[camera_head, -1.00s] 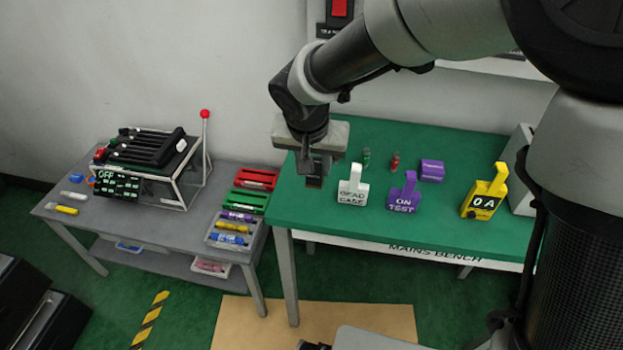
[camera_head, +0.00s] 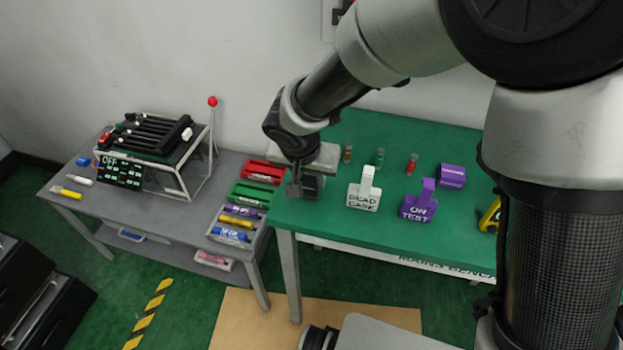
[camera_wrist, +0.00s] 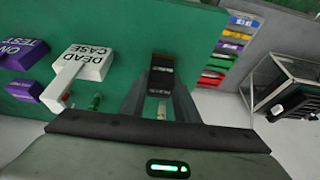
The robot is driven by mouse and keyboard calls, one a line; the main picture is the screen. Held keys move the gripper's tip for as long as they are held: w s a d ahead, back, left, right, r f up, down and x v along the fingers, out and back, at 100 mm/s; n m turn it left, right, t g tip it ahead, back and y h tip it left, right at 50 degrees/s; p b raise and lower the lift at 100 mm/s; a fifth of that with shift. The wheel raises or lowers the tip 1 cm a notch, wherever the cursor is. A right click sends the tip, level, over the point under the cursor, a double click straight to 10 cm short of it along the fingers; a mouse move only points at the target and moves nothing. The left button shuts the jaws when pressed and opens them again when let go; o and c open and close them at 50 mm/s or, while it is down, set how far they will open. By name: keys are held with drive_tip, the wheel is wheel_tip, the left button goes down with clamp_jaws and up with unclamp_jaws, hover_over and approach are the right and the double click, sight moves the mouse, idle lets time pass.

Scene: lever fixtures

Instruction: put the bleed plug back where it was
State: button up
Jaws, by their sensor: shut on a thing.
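My gripper (camera_head: 297,190) is shut on a small dark block (camera_wrist: 162,76) with faint lettering, too small to read. I cannot tell from the lettering whether this block is the bleed plug. In the head view the dark block (camera_head: 312,188) is at the fingertips, by the left end of the green bench (camera_head: 330,222). I cannot tell whether it touches the bench. A white DEAD CASE block (camera_head: 363,190) stands upright just right of my gripper. A brownish vial (camera_head: 347,153), a green vial (camera_head: 379,158) and a red vial (camera_head: 412,163) stand behind it.
A purple ON TEST block (camera_head: 418,203), a purple box (camera_head: 452,176) and a partly hidden yellow block (camera_head: 490,215) are farther right. The grey table (camera_head: 190,225) at left holds a framed lever fixture (camera_head: 150,150), a red tray (camera_head: 262,170), a green tray (camera_head: 250,193) and markers.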

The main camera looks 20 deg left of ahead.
drive_tip(key=shift+f, duration=0.35)
drive_tip(key=shift+f, duration=0.15)
drive_tip(key=o, duration=1.2)
drive_tip(key=shift+c, duration=0.2)
